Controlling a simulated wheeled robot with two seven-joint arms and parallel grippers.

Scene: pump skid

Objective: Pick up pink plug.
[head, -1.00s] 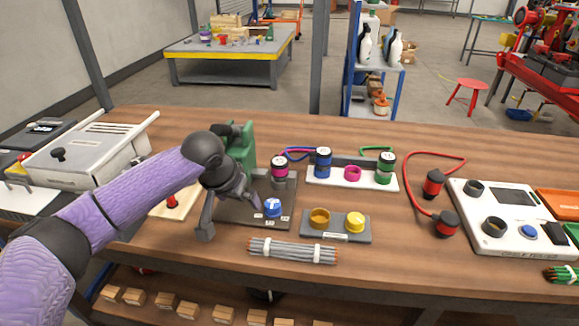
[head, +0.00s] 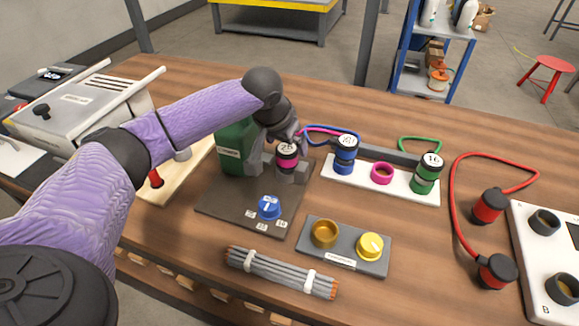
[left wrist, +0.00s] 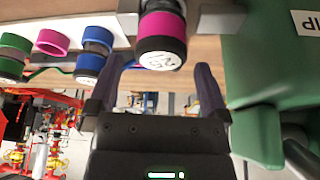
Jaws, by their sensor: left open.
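The pink plug (head: 287,158) has a black cap with a white numbered top and a pink band. It sits upright in a grey socket beside the green pump housing (head: 236,148). In the left wrist view the pink plug (left wrist: 163,32) is at the top centre, its cap level with the fingertips. My left gripper (head: 291,138) is at the plug's far side in the head view, partly hidden by its own wrist. In the left wrist view my left gripper (left wrist: 160,80) is open, with a dark finger on either side below the plug and nothing held. My right gripper is not in view.
A white rack (head: 400,188) to the right holds a blue plug (head: 345,154), an empty pink ring (head: 382,173) and a green plug (head: 426,175). A blue knob (head: 269,207) stands on the dark baseplate. A grey plate (head: 343,258) with yellow parts lies in front.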

